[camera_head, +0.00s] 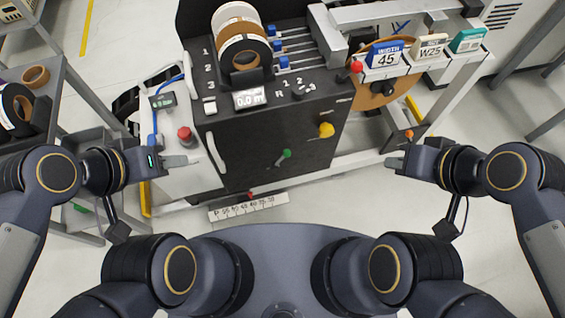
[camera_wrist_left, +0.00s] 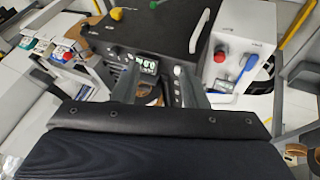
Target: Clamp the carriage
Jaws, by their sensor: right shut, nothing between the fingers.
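The black machine (camera_head: 235,150) stands in front of me. On its front are a green-knobbed lever (camera_head: 286,154) and a yellow knob (camera_head: 326,130). A small red-tipped part (camera_head: 250,195) sits at a white scale (camera_head: 248,207) low at the front. A red knob (camera_head: 357,67) is at the upper right. I cannot tell which part is the carriage. My left gripper (camera_head: 192,161) is left of the machine, apart from these parts; in the left wrist view (camera_wrist_left: 160,94) its fingers are apart and empty. My right gripper (camera_head: 391,162) is shut and empty, right of the machine.
A red stop button (camera_head: 185,133) is on the pale box beside my left gripper. Tape rolls (camera_head: 245,58) and a display (camera_head: 249,98) are on the machine top. Width cards (camera_head: 386,55) stand at the right. A shelf with rolls (camera_head: 14,110) is at the left.

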